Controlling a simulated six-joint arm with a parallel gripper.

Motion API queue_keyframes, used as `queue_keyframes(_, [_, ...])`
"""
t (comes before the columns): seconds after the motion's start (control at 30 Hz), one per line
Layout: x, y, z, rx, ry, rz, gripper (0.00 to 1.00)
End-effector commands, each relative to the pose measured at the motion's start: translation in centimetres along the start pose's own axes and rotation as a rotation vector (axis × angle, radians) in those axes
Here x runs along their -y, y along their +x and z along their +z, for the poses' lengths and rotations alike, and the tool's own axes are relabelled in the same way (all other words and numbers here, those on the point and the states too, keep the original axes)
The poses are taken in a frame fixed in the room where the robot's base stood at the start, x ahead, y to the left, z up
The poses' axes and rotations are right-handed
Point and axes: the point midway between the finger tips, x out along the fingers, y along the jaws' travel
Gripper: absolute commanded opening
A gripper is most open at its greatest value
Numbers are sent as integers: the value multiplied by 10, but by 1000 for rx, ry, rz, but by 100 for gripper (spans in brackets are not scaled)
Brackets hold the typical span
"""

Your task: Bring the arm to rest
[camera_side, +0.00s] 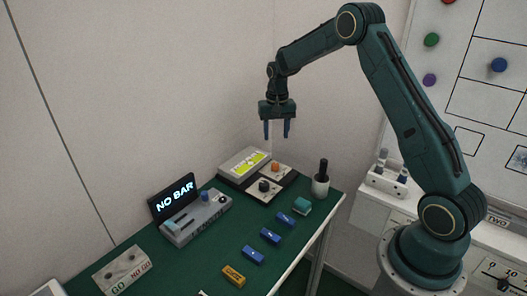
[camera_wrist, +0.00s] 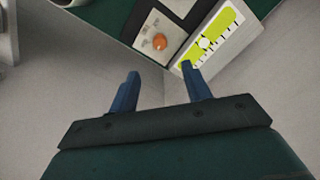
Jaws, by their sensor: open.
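My gripper (camera_side: 276,129) hangs from my dark green arm, high above the far end of the green-topped table (camera_side: 212,262). Its two blue fingers point down, stand apart and have nothing between them. In the wrist view my gripper (camera_wrist: 161,88) is also open and empty, with the grey wall and the table's edge beyond it. My arm is raised and bent, well clear of everything on the table.
The table holds a "NO BAR" display (camera_side: 174,197), a grey device (camera_side: 197,217), a yellow-green scale (camera_side: 245,163), an orange knob (camera_wrist: 160,41), several blue blocks (camera_side: 270,236), a yellow block (camera_side: 233,276), a teal block (camera_side: 302,206), a GO/NO GO block (camera_side: 122,270) and a white cup (camera_side: 320,186). A whiteboard (camera_side: 480,75) stands right.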

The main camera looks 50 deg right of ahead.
Motion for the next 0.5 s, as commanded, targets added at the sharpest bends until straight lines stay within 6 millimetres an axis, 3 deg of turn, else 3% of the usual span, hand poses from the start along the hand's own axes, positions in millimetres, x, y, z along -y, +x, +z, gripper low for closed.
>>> queue_keyframes(0.2, [0, -11, 0, -1, 0, 0, 48])
queue_keyframes(0.5, [0, -11, 0, -1, 0, 0, 48])
